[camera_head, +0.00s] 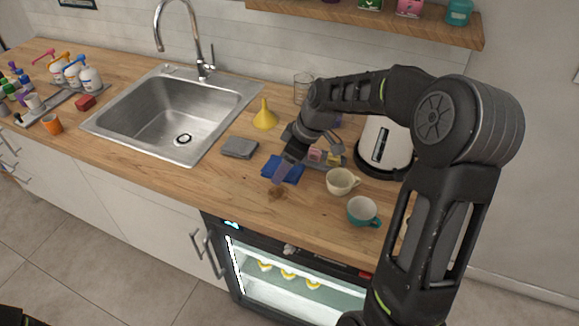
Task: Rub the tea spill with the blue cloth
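The blue cloth (291,174) lies on the wooden counter, right of the sink. The tea spill (277,194) is a small brown patch just in front of the cloth's near left edge. My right gripper (279,178) comes in from the right and points down at the cloth's left part. Its fingertips overlap the cloth in the picture. I cannot tell whether they touch or grip it, as the fingers are small and seen from one side. My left gripper is out of the picture.
A grey cloth (239,147) lies left of the blue one, and a yellow funnel (264,117) stands behind. A cream cup (341,183) and a teal cup (362,212) stand to the right. A kettle (383,148) is partly behind my arm. The sink (137,118) is left.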

